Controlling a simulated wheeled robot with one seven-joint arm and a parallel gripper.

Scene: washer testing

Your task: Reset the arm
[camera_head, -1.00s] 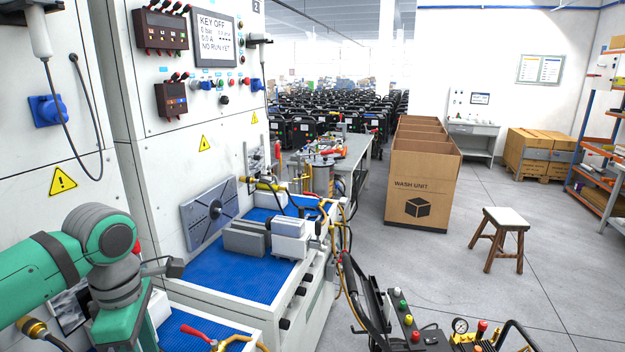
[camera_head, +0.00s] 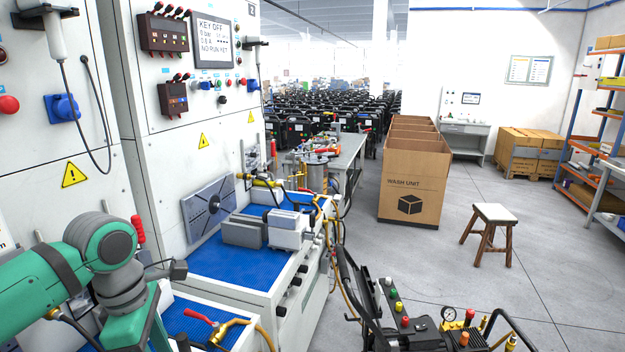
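My arm (camera_head: 60,275), green with grey joints, shows at the lower left. It is bent, with its elbow joint (camera_head: 110,243) raised and a green link running down out of the bottom edge. My gripper's fingers do not show, so I cannot see whether it holds anything. The arm is in front of the white test bench, and its lower part hides some of the bench's near end.
The bench has a blue mat (camera_head: 235,262) with grey blocks (camera_head: 243,231). A red-handled valve (camera_head: 200,316) is close beside my arm. A black machine (camera_head: 405,315) stands at the bottom right. Beyond are a wash unit carton (camera_head: 413,205), a stool (camera_head: 492,215) and open floor.

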